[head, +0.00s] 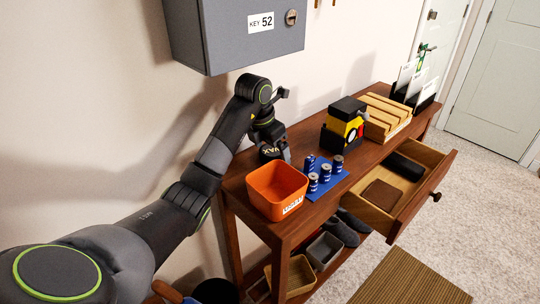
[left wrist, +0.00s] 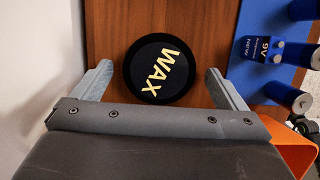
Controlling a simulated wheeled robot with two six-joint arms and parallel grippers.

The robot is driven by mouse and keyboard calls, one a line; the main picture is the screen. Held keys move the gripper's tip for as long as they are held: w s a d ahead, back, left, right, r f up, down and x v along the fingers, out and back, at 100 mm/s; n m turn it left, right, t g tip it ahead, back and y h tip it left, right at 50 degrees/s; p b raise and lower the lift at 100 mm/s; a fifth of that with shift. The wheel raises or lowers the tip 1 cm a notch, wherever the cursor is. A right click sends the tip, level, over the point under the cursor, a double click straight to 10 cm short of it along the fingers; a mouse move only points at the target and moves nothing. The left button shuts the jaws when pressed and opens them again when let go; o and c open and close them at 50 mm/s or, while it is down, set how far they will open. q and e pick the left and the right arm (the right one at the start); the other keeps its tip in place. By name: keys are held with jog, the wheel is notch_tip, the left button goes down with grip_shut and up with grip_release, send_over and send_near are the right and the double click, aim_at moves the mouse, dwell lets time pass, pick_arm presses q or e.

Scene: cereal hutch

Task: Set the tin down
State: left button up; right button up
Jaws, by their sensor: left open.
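The tin is a round black disc with "WAX" in yellow letters. In the left wrist view the tin (left wrist: 160,85) lies flat over the brown wooden tabletop, label facing the camera. In the head view the tin (head: 266,156) shows at the back left of the table, partly hidden by my left gripper (head: 273,147). My left gripper is open, with its fingers (left wrist: 159,70) wide apart on either side of the tin and a gap showing at each side. My right gripper is in neither view.
An orange bin (head: 277,188) stands at the table's near left. Several blue batteries stand on a blue mat (head: 322,189) beside it. A yellow and black device (head: 343,125) and a wooden rack (head: 385,117) stand farther right. A drawer (head: 428,158) is pulled out. A grey key cabinet (head: 235,38) hangs above.

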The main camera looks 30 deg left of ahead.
pick_arm(q)
jog(key=shift+w+f, duration=0.3)
jog(key=shift+f, duration=0.05)
jog(key=shift+s+r, duration=0.1)
jog(key=shift+r, duration=0.05)
jog(key=shift+c, duration=0.4)
jog(key=c, duration=0.9)
jog(key=shift+c, duration=0.9)
jog(key=shift+r, duration=0.1)
